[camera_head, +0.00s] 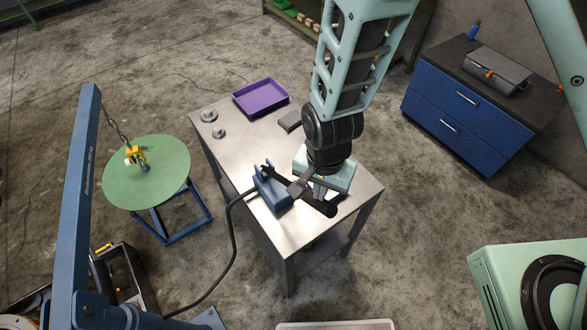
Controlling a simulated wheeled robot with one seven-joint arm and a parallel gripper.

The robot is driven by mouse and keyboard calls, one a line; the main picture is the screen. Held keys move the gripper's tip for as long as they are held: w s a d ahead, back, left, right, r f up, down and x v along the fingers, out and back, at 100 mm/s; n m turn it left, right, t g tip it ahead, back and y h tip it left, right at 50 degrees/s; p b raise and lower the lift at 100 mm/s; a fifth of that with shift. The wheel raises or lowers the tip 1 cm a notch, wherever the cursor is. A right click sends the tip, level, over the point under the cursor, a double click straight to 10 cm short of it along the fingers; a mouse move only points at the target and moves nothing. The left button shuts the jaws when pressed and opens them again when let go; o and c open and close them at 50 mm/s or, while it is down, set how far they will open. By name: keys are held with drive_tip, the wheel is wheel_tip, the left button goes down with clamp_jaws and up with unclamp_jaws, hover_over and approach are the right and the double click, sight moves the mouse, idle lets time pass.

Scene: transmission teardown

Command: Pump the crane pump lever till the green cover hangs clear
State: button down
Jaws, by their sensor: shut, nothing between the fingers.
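The blue pump (272,190) sits on the steel table, with a black hose running from it toward the crane. A dark lever with a thick black grip (320,207) extends to the right beside it. My gripper (298,188) is shut and empty close to the lever; I cannot tell whether they touch. The blue crane boom (82,180) stands at the left. Its chain carries a yellow hook (135,155) over a round green disc (165,180) on a blue stand. The disc looks like the cover, and I see no clear gap between it and the stand.
The steel table (235,140) holds a purple tray (260,97) and small round metal parts (209,116). A blue drawer cabinet (455,118) stands at the upper right. A green housing (495,285) with a black ring is at the lower right. Floor between them is clear.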

drive_tip(key=shift+w+a+r, duration=0.2)
drive_tip(key=shift+r, duration=0.3)
drive_tip(key=s+d+f+b, duration=0.2)
drive_tip(key=s+f+b, duration=0.1)
drive_tip(key=f+b, duration=0.5)
drive_tip(key=s+d+f+b, duration=0.2)
drive_tip(key=f+b, duration=0.6)
drive_tip(key=f, duration=0.2)
drive_tip(key=shift+s+f, duration=0.4)
